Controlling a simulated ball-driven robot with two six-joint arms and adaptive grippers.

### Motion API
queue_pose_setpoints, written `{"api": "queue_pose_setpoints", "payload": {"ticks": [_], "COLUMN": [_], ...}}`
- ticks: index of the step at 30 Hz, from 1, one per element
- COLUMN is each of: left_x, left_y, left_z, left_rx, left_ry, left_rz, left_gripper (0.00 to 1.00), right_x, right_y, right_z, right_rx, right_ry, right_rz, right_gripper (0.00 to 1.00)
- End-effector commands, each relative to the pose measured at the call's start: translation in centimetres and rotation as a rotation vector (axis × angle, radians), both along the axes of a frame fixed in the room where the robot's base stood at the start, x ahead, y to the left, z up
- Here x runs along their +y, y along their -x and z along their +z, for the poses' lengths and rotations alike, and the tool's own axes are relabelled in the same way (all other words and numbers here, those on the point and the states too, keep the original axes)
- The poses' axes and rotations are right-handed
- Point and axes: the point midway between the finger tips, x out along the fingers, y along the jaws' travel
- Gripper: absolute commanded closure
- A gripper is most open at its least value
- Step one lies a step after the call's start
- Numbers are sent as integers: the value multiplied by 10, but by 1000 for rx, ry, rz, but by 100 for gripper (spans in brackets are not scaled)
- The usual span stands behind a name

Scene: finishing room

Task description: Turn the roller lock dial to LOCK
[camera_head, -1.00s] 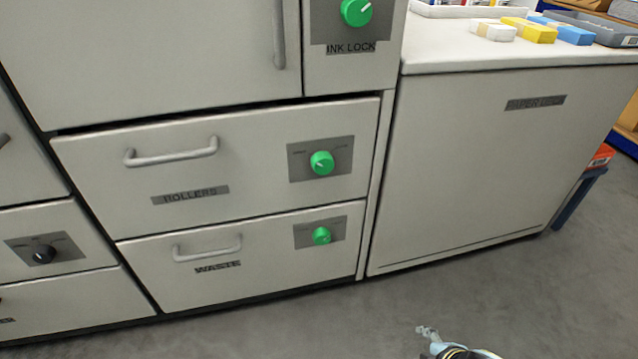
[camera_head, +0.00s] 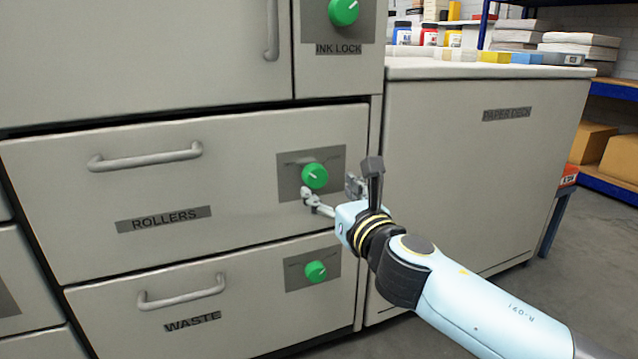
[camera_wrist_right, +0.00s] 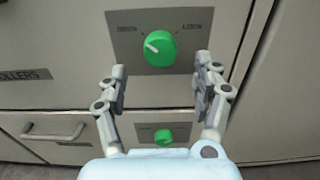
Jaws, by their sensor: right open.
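The green roller lock dial (camera_head: 315,175) sits on a grey plate (camera_head: 289,186) at the right of the drawer labelled ROLLERS. In the right wrist view the dial (camera_wrist_right: 160,47) has a white pointer aimed to the upper left, toward the left-hand label, away from the LOCK label (camera_wrist_right: 192,28) at the upper right. My right gripper (camera_head: 330,192) is open in front of the plate, just below and right of the dial. In the wrist view its fingers (camera_wrist_right: 161,88) are spread wide, below the dial and apart from it. My left gripper is not in view.
A second green dial (camera_head: 316,271) is on the WASTE drawer below, and the INK LOCK dial (camera_head: 343,12) is above. Bar handles (camera_head: 145,160) stick out from the drawers.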

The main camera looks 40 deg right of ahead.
Motion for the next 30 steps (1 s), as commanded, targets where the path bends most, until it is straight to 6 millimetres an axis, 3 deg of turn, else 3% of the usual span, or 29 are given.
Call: {"api": "queue_pose_setpoints", "payload": {"ticks": [3, 9, 20, 30], "left_x": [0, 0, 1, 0], "left_y": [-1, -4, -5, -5], "left_z": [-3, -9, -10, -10], "left_rx": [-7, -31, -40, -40], "left_ry": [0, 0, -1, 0], "left_rz": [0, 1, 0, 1], "left_gripper": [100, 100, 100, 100], "right_x": [-6, -12, -13, -13], "right_y": [-24, -48, -54, -54], "right_z": [-1, -1, -1, -1], "right_rx": [0, 1, 1, 2], "right_ry": [-2, -2, -2, -4], "right_rz": [-1, -1, 0, 0], "right_gripper": [33, 33, 33, 76]}}
